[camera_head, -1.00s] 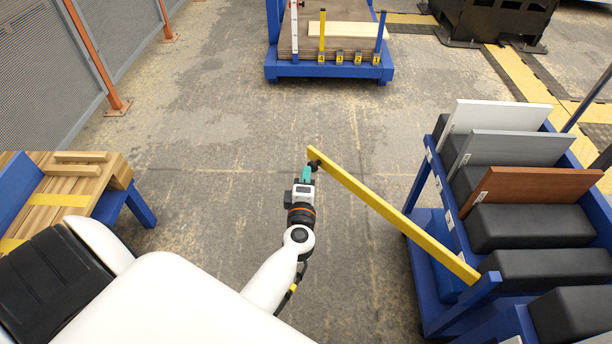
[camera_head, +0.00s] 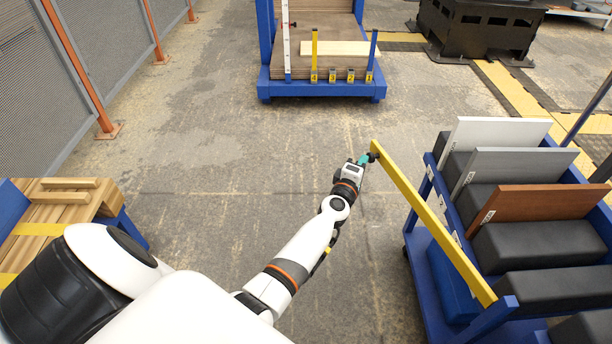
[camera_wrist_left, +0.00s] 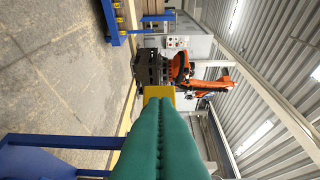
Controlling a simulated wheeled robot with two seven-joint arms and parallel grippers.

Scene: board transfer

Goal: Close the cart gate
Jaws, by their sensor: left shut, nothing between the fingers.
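The cart gate is a long yellow bar (camera_head: 428,214) on the blue cart (camera_head: 436,282) at the right in the head view. It is hinged at a blue post at the cart's near corner, and its free end angles away from the cart's side. My left gripper (camera_head: 370,157) is at the free end of the bar, shut with nothing between its fingers. In the left wrist view the teal fingers (camera_wrist_left: 163,140) are together, and a yellow end of the bar (camera_wrist_left: 158,93) shows just beyond their tips. Contact seems likely but is partly hidden. My right gripper is not in view.
The cart holds white, grey and brown boards (camera_head: 545,201) between dark padded blocks. A blue cart with a wooden deck (camera_head: 322,88) stands at the back. A pallet-like wooden stack (camera_head: 62,208) is at the left. The floor between is clear.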

